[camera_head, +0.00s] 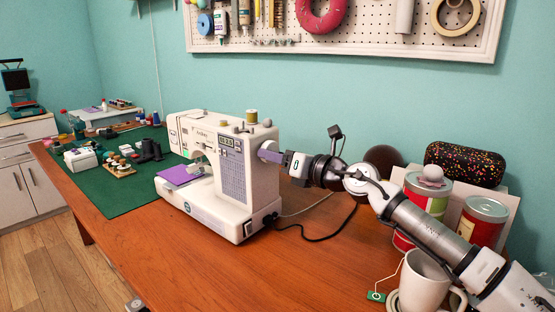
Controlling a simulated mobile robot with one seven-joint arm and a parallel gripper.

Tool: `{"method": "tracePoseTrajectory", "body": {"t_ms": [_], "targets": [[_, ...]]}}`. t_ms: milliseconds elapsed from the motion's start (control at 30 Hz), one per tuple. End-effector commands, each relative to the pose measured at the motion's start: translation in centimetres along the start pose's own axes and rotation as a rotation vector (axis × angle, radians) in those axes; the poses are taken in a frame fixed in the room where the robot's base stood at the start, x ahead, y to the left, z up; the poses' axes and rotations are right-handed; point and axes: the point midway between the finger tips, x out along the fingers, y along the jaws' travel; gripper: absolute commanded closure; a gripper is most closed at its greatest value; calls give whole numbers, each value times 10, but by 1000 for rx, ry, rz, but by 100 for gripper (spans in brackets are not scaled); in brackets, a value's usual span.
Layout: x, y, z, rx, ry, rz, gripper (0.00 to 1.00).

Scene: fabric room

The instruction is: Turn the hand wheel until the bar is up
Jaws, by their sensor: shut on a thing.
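A white sewing machine (222,165) stands on the wooden table. Its hand wheel (268,152) is a purple-grey knob on the right side, mostly covered by my gripper. My gripper (278,155) reaches in from the right and is shut on the hand wheel; its fingertips are small and partly hidden. The needle bar area (198,160) is under the machine's head at the left; the bar is too small to tell how high it is. A purple cloth (180,175) lies on the machine's bed below it.
A white mug (424,284) with a tea tag and red tins (483,222) stand below and behind my arm. A black cable (318,239) runs from the machine across the table. A green mat (125,187) with several small items lies left.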

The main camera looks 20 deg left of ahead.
Motion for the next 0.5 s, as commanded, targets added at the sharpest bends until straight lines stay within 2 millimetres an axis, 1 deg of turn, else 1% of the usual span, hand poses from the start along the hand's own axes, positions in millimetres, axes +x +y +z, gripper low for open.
{"method": "tracePoseTrajectory", "body": {"t_ms": [267,300,433,467,500], "targets": [[0,0,-1,0,2,0,74],[0,0,-1,0,2,0,50],[0,0,0,0,1,0,33],[0,0,0,1,1,0,30],[0,0,0,1,1,0,30]]}}
